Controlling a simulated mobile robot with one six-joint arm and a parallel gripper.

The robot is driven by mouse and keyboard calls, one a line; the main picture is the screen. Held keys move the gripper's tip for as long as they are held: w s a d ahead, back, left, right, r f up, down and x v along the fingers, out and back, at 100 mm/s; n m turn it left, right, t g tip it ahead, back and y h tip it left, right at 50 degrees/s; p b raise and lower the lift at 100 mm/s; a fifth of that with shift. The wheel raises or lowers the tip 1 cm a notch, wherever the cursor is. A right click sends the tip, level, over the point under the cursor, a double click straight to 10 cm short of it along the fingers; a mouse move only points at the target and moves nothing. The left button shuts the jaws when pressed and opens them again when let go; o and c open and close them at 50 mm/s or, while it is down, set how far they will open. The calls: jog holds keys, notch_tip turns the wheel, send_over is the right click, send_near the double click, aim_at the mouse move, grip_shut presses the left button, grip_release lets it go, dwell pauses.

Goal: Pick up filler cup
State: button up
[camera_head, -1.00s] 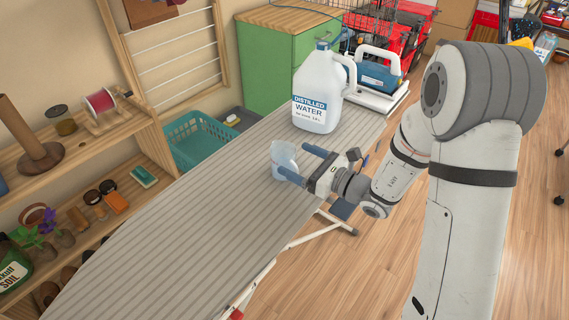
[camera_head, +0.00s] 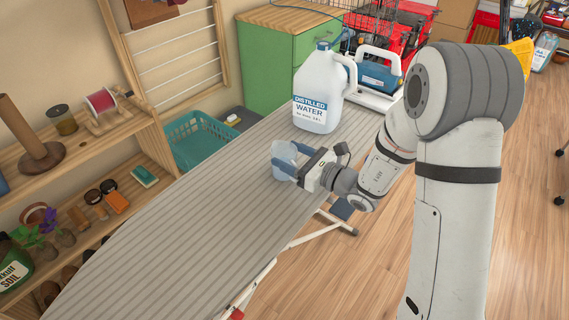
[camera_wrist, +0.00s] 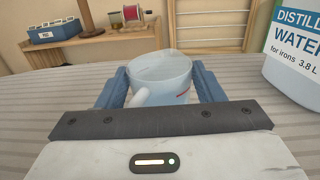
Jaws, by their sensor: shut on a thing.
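The filler cup (camera_head: 284,161) is a small translucent, pale cup standing on the striped ironing board (camera_head: 190,215). In the wrist view the cup (camera_wrist: 162,78) sits between the two blue fingers, and a handle shows on its near left side. My gripper (camera_head: 291,162) reaches in from the right, with its fingers on either side of the cup, shut on it. In the wrist view my gripper (camera_wrist: 162,88) hides the lower part of the cup. The cup looks upright; I cannot tell whether its base touches the board.
A distilled water jug (camera_head: 317,92) stands behind the cup and shows close on the right in the wrist view (camera_wrist: 296,55). A blue and white iron (camera_head: 378,72) sits at the board's far end. A teal basket (camera_head: 199,140) is beyond the board's left edge. The board's near part is clear.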

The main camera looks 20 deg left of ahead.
jog(key=shift+c, duration=1.3)
